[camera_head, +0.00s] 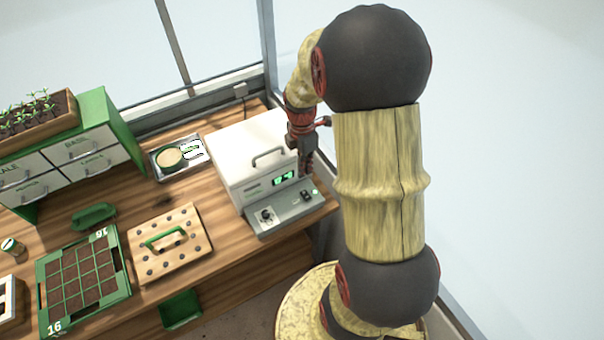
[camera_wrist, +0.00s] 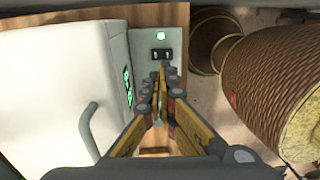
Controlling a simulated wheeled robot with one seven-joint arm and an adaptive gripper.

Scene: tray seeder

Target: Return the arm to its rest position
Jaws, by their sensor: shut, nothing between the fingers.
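My arm rises at the right of the head view, bent over at the top. My gripper (camera_head: 307,165) hangs down at the right side of the white seeder machine (camera_head: 235,165), close to its front panel. In the wrist view my gripper (camera_wrist: 160,90) is shut and empty. Its fingertips point toward the grey control panel (camera_wrist: 145,45), where a green light and a black switch show. Whether the fingertips touch the panel cannot be told. The machine's handle (camera_wrist: 88,125) and green display (camera_wrist: 127,86) are left of the fingers.
A green seed tray (camera_head: 125,290), a wooden dibber board (camera_head: 195,225) and a metal tray (camera_head: 158,172) lie on the wooden bench. A drawer cabinet (camera_head: 110,115) stands at the back left. A window frame (camera_head: 268,40) rises behind the machine. The floor right of the bench holds my base.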

